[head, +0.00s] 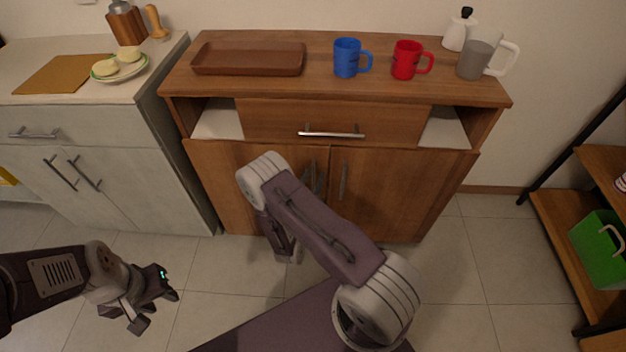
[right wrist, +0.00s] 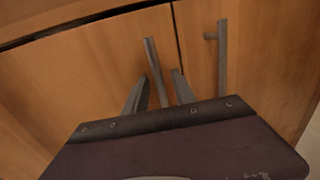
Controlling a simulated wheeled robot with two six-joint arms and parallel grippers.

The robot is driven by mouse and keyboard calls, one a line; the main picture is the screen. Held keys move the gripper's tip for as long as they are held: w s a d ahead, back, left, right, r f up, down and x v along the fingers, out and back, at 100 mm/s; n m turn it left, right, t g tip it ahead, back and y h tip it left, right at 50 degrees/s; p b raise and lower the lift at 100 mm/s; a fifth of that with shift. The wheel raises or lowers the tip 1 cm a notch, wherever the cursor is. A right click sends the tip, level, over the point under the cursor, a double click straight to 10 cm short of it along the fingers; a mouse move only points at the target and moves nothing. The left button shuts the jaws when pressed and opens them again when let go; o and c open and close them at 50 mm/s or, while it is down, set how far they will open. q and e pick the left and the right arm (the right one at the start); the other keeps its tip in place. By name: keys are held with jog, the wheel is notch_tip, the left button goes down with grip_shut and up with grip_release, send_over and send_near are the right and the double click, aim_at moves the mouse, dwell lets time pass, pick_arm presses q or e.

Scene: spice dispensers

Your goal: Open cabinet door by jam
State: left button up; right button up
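The wooden cabinet (head: 390,190) has two closed lower doors, each with a vertical grey bar handle near the middle seam. In the right wrist view the left door handle (right wrist: 152,58) stands between the two fingers of my right gripper (right wrist: 160,88). The fingers are apart, with gaps on both sides of the bar. The right door handle (right wrist: 222,60) is to the right, outside the fingers. In the head view my right arm partly hides the left door. My left gripper (head: 154,304) is open and empty above the floor at lower left. I cannot make out any jam.
A wooden drawer (head: 335,123) with a bar handle sits above the doors. On the cabinet top are a brown tray (head: 250,59), a blue mug (head: 346,58) and a red mug (head: 406,60). A pale counter (head: 120,135) adjoins on the left.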

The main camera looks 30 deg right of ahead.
jog(key=shift+w+d, duration=0.1)
grip_shut()
dwell(1.4)
